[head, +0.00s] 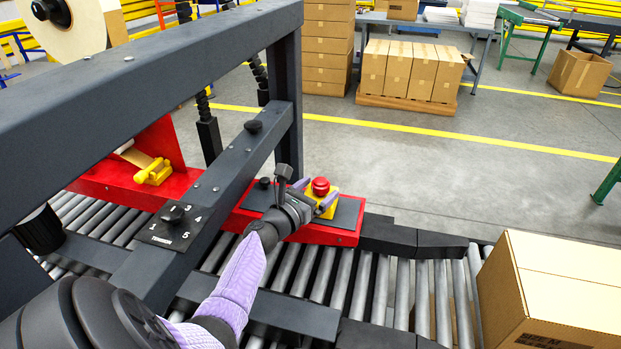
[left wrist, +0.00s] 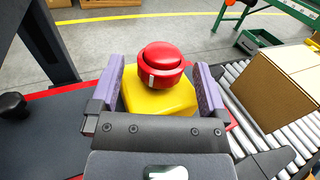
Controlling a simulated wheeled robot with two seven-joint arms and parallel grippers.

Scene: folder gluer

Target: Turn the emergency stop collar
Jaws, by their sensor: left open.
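The emergency stop is a red mushroom button with a round collar (head: 320,186) on a yellow box (head: 327,204), set on the dark and red machine top. In the left wrist view the red button (left wrist: 161,66) stands above the yellow box (left wrist: 158,98), and a small white mark shows on its near side. My left gripper (head: 315,196) is open, with its purple fingers on either side of the yellow box. In the left wrist view the gripper (left wrist: 160,88) has a finger left and right of the button, with gaps to the red part. My right gripper is out of view.
A dark frame post and beam (head: 288,100) stand left of the button. A tension dial (head: 174,214) sits on the beam. A roller conveyor (head: 385,290) runs below, with a cardboard box (head: 560,290) at the right. Open floor lies behind.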

